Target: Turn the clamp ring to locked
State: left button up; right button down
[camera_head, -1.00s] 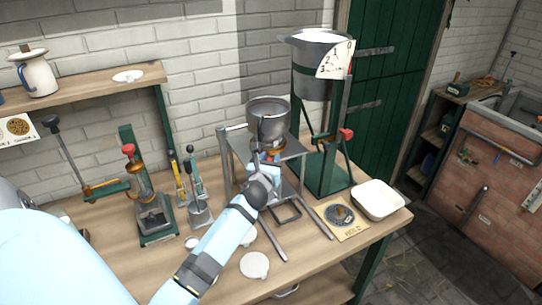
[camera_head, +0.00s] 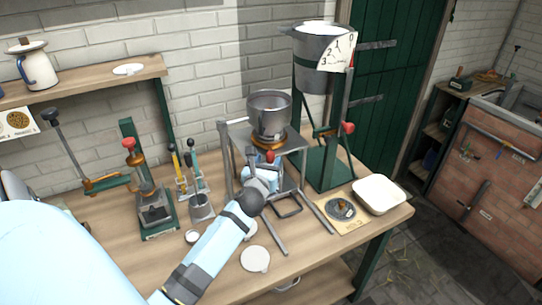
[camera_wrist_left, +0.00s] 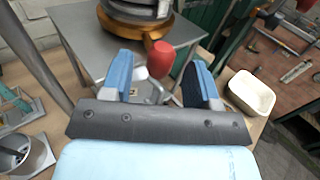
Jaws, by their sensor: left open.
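The clamp ring (camera_head: 268,138) is an orange-brown band under the grey metal bowl (camera_head: 269,105), on a grey metal stand. It also shows at the top of the left wrist view (camera_wrist_left: 136,24). A red knob (camera_head: 270,156) on a metal lever sticks out at the front of the stand. My left gripper (camera_head: 262,168) is open in front of the stand. In the left wrist view its two blue fingers (camera_wrist_left: 160,75) stand either side of the red knob (camera_wrist_left: 160,58), with a gap on both sides. My right gripper is not in view.
A green-framed hopper (camera_head: 322,75) with a dial stands right of the stand. A white tray (camera_head: 379,194) and a board with a dark disc (camera_head: 341,208) lie at the right. A lever press (camera_head: 153,207) and tools stand at the left.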

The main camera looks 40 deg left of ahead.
pick_arm(q)
jog(key=v, duration=0.9)
jog(key=shift+b, duration=0.45)
jog(key=shift+d, duration=0.1)
